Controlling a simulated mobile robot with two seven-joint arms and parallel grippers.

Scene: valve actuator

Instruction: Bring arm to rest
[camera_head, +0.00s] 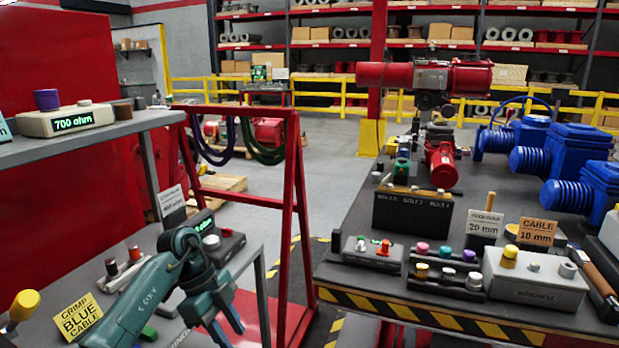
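My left arm, dark teal, comes in from the lower left and bends over the left bench. My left gripper (226,328) points down at the bench's right edge. Its two fingers look spread apart, with nothing seen between them; the tips lie close to the bottom of the picture. My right gripper is not in view. A red valve actuator (385,75) stands on the right workbench (345,225).
The left bench holds a yellow "CRIMP BLUE CABLE" sign (80,318) and small posts. A red frame (290,190) with hanging cables stands between the benches. The right workbench carries a button box (372,258), a grey box (535,280) and blue actuators (570,150).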

